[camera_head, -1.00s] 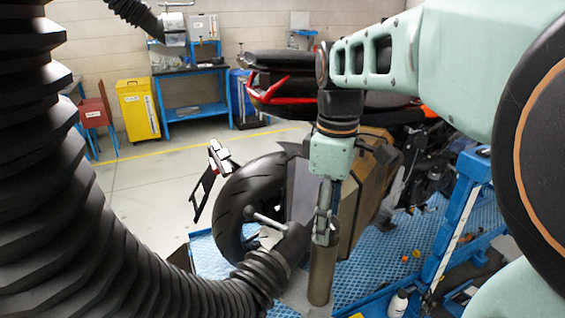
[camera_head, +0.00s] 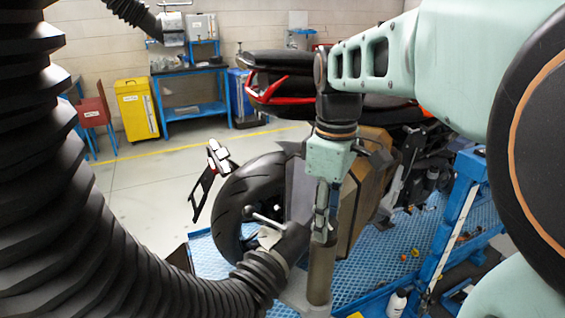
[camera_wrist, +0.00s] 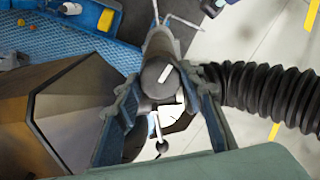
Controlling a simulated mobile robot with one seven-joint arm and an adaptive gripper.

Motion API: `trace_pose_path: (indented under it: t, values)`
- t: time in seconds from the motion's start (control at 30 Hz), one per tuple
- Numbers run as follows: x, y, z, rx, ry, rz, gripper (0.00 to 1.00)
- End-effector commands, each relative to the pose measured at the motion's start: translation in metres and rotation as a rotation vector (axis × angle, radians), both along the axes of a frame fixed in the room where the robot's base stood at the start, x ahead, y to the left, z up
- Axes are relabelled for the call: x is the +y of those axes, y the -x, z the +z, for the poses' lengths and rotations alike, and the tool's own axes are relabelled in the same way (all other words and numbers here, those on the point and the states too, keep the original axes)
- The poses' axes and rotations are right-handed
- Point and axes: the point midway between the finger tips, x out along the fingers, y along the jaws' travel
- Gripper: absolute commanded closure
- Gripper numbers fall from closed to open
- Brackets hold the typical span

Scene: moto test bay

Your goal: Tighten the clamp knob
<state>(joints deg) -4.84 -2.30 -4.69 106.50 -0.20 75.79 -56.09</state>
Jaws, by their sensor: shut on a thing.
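The clamp knob (camera_wrist: 160,80) shows in the wrist view as a dark round top with a white stripe. My gripper (camera_wrist: 165,88) has one finger on each side of it and is shut on it. In the head view my gripper (camera_head: 323,232) points down onto the top of an upright grey-brown post (camera_head: 320,275). The knob itself is mostly hidden by the fingers there. A black ribbed hose (camera_head: 262,275) ends in a nozzle right beside the post. A thin lever with a ball end (camera_wrist: 160,146) shows below the knob in the wrist view.
A motorcycle's rear wheel (camera_head: 245,200) and a brown pannier (camera_head: 365,190) stand close behind my gripper. A blue frame (camera_head: 455,220) rises at the right. A white bottle (camera_head: 397,303) stands at the front. The floor (camera_head: 150,190) at the left is open.

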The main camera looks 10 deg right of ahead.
Motion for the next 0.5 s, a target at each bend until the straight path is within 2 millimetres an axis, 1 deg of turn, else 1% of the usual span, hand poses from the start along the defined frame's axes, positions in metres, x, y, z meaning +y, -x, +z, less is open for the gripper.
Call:
trace_pose_path:
  t: [0.23,0.33,0.5]
  values:
    - [0.0002,0.0002,0.0012,0.001,-0.001,-0.219,0.88]
    - [0.0002,0.0001,0.0008,0.001,-0.001,-0.272,0.88]
    - [0.0001,0.0,0.0003,0.0,0.0,-0.3,0.88]
